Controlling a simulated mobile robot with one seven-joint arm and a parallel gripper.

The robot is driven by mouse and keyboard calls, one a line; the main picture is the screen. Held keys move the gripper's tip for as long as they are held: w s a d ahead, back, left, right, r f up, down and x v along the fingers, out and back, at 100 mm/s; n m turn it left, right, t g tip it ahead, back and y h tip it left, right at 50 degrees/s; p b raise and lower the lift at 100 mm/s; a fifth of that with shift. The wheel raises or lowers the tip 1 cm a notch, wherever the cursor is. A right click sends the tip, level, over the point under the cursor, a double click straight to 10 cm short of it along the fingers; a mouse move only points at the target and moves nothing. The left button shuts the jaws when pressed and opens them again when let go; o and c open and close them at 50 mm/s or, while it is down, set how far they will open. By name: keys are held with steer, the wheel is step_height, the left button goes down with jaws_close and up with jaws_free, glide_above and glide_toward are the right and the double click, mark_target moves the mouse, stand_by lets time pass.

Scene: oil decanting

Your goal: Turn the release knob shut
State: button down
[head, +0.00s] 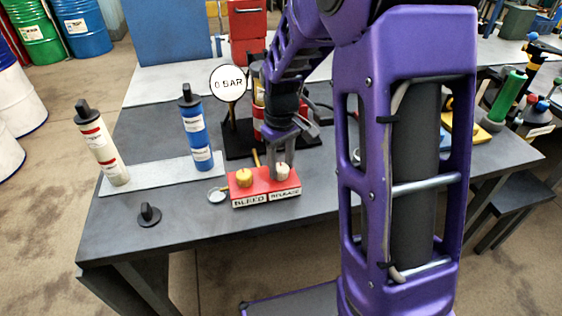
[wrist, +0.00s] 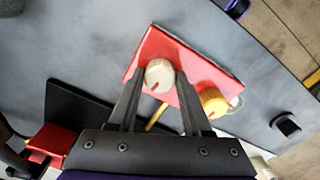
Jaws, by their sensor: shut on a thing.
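The release knob (head: 282,172) is a small off-white round knob on the right half of a red block (head: 262,186), above the label "RELEASE". A yellow bleed knob (head: 244,177) stands on the left half, above the label "BLEED". In the wrist view the release knob (wrist: 159,75) has a small red mark and sits between the fingertips of my gripper (wrist: 158,80). The fingers are shut on its two sides. The yellow knob (wrist: 213,102) is beside the right finger, apart from it. In the head view my gripper (head: 281,160) comes down on the release knob from above.
A round gauge (head: 228,84) behind the block reads "0 BAR". A blue bottle (head: 195,130) and a cream bottle (head: 102,145) stand on a pale strip to the left. A black cap (head: 149,214) lies near the table's front. The front left tabletop is mostly clear.

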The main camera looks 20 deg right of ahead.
mark_target(280, 167)
steer(key=shift+n, duration=0.8)
steer(key=shift+c, duration=1.7)
jaws_free()
step_height(280, 167, up, 18)
steer(key=p, duration=0.3)
steer(key=shift+f, duration=0.25)
